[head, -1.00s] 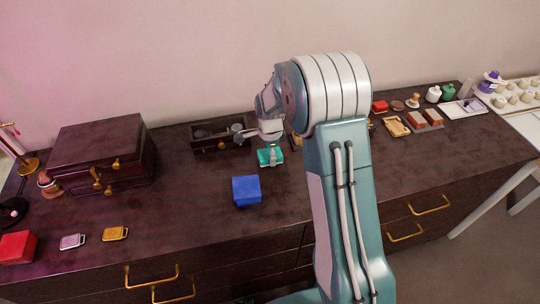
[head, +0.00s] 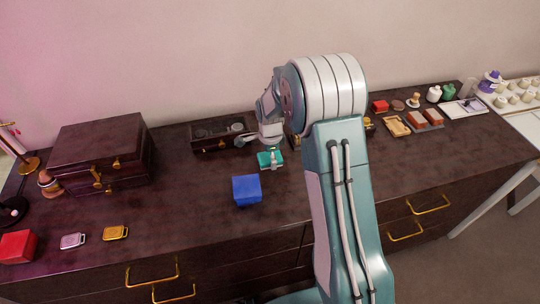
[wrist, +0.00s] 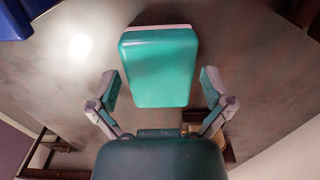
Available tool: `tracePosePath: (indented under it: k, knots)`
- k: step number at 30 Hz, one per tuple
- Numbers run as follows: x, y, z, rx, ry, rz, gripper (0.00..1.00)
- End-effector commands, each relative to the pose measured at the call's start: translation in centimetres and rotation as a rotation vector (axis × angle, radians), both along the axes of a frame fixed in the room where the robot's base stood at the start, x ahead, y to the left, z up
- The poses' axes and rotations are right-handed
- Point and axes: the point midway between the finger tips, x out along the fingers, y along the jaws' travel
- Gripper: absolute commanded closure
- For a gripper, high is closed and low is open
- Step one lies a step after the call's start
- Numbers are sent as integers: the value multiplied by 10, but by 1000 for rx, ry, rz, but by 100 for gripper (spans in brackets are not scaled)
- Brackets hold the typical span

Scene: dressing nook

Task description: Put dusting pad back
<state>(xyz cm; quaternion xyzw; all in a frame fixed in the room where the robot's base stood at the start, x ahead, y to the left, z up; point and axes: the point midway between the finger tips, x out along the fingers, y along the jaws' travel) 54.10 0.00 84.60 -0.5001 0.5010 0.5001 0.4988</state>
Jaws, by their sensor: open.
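A teal block-like pad with a pale edge, which I take to be the dusting pad (head: 265,160), lies on the dark dresser top (head: 205,190). It fills the middle of the wrist view (wrist: 160,65). My gripper (head: 258,148) is just above it in the head view. In the wrist view my gripper (wrist: 160,88) is open, with one finger on each side of the pad's near end. Gaps show between the fingers and the pad. My arm hides part of the dresser behind.
A dark open tray (head: 223,148) with round items stands just behind left of my gripper. A blue box (head: 246,190) sits in front of the pad. A dark case (head: 103,152) is at left. Small items line the right; the front middle is clear.

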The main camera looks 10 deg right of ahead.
Motion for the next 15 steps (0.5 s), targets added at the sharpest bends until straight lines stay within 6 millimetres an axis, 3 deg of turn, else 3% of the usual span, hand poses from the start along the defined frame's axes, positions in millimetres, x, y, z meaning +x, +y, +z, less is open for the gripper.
tracePosePath:
  k: [5, 15]
  knots:
    - [1, 0, 22, 0, -5, 0, 0]
    - [1, 0, 92, 0, -6, 0, 0]
